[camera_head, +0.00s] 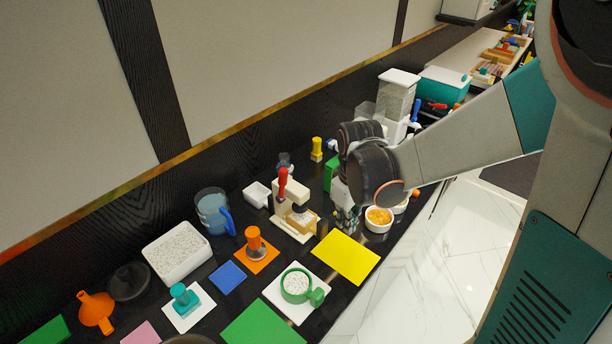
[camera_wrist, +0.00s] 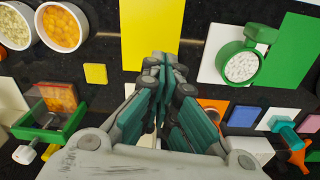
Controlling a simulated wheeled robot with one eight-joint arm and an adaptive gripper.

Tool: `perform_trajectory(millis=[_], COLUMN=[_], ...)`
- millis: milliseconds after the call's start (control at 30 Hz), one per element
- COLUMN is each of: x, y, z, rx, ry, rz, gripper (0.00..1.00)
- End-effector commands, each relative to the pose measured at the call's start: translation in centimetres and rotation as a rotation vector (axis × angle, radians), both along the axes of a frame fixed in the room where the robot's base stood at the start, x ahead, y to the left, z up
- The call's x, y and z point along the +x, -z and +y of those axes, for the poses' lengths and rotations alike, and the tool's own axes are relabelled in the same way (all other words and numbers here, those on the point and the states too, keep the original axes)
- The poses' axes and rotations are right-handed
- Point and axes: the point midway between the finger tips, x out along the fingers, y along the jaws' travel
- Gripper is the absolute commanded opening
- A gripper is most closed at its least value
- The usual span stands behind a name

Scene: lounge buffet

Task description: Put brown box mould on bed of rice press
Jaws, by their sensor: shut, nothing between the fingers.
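The cream rice press (camera_head: 281,218) with a red handle stands near the middle of the counter in the head view. A small brown box (camera_head: 300,219), which looks like the mould, is at the press's bed under the upper part. I cannot tell how squarely it sits. My gripper (camera_head: 347,219) points down just right of the press, apart from the box, near the yellow mat. In the wrist view my gripper (camera_wrist: 164,66) is shut and empty, and its fingers and body hide most of what is behind them, including most of the press.
A yellow mat (camera_head: 346,256) lies in front of the press. A white bowl of orange food (camera_head: 378,219) stands right of my gripper. A green tool (camera_wrist: 45,120) with an orange-brown block shows in the wrist view.

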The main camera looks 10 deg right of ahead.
Motion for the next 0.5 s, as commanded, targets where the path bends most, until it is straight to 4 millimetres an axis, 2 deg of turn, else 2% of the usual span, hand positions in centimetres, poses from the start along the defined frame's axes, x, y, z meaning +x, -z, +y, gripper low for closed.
perform_trajectory(millis=[333, 500], x=[0.3, 0.3], y=[2.6, 5.6], z=[-0.1, -0.1], rx=[0.001, 0.001], ry=[-0.032, -0.031], rz=[0.038, 0.038], gripper=[0.0, 0.0])
